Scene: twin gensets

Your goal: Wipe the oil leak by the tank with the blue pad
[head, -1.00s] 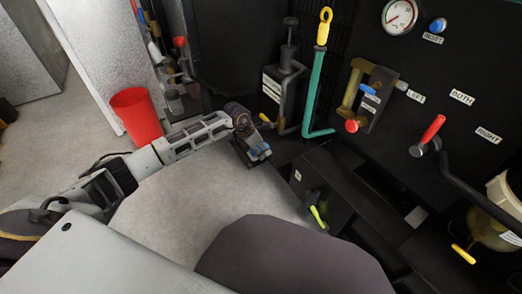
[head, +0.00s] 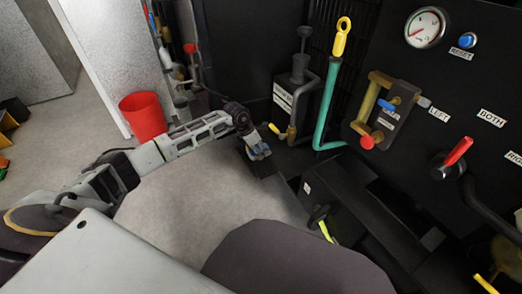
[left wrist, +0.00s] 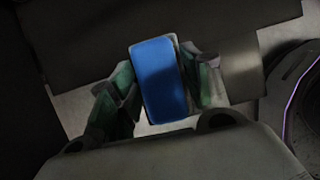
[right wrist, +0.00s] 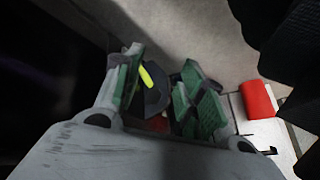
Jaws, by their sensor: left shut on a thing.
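My left gripper (head: 256,148) is low over the floor beside the black machine. It is shut on the blue pad (head: 260,153). In the left wrist view the pad (left wrist: 159,80) sits upright between the two green-lined fingers. The black tank (head: 297,95), with a pump-like top, stands just behind the gripper. I cannot make out the oil leak against the dark surfaces and shadow there. In the right wrist view my right gripper (right wrist: 158,95) has its fingers apart, with a dark round part and a yellow-green lever (right wrist: 150,76) showing between them.
A red bin (head: 143,117) stands on the grey floor at left. A teal pipe (head: 327,105) with a yellow ring handle rises right of the tank. A black low box (head: 345,200) and a panel with a gauge (head: 425,27) and red lever (head: 459,151) fill the right.

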